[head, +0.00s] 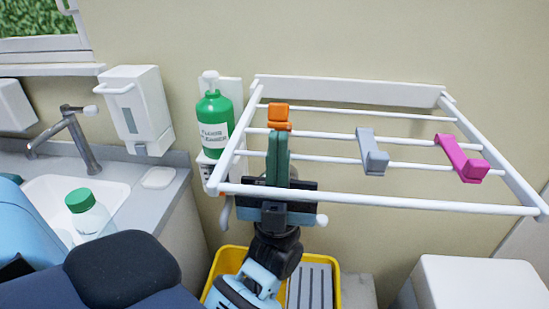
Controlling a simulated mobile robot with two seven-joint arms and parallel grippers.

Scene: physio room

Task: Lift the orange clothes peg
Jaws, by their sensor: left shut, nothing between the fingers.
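The orange clothes peg (279,113) sits on the rods of the white drying rack (375,203), near its left side. My left gripper (278,142) comes up from below at the rack's front left part. Its narrow green fingers are shut together with nothing between them. Their tips appear just below the orange peg in the picture and overlap its lower edge. I cannot tell whether they touch it. My right gripper is not in view.
A grey peg (372,153) and a pink peg (462,160) sit further right on the rack. A green cleaner bottle (214,122) stands left of the rack. A yellow bucket (231,258) is below. A sink (115,192) and a green-capped bottle (87,212) are at left.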

